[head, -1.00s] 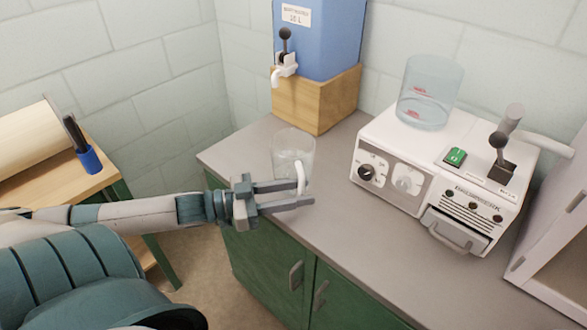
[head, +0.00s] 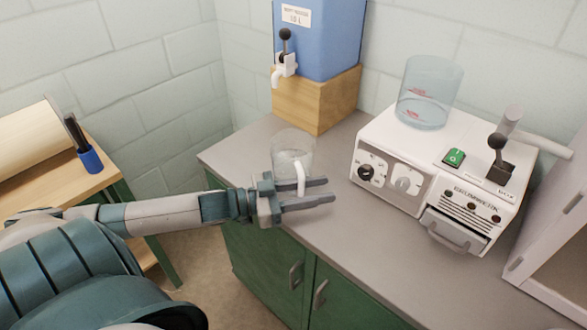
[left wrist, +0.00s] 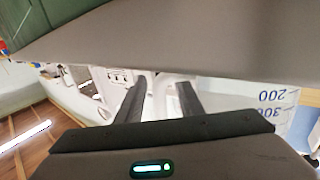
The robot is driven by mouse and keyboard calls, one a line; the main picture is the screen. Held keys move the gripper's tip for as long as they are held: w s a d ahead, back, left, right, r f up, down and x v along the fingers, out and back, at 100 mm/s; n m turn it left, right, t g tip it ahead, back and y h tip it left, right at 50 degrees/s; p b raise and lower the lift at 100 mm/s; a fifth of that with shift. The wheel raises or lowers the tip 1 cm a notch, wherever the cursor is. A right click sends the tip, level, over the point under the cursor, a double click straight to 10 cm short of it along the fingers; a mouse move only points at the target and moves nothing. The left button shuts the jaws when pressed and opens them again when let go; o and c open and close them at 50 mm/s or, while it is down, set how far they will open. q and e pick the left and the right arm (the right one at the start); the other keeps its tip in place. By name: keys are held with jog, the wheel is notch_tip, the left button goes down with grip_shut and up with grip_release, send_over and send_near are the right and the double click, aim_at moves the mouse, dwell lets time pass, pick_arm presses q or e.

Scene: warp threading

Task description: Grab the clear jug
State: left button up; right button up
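The clear jug (head: 292,148) stands upright near the counter's left end, with its white handle (head: 300,176) facing me. My left gripper (head: 330,190) is open. Its two fingers point right at the handle, and the handle overlaps the upper finger in the head view. I cannot tell whether they touch. In the left wrist view the two dark fingers (left wrist: 162,86) are spread apart. Part of the jug with upside-down marks, 200 and 300, shows at the right (left wrist: 274,108). My right gripper is not in view.
A blue water container (head: 320,40) with a tap sits on a wooden block (head: 318,100) behind the jug. A white machine (head: 400,160) with a clear vessel (head: 430,92) on top stands right. The grey counter (head: 370,235) is bare in front. A side table (head: 100,180) holds a pen cup (head: 90,160).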

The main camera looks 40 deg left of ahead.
pick_arm(q)
grip_shut()
dwell(1.4)
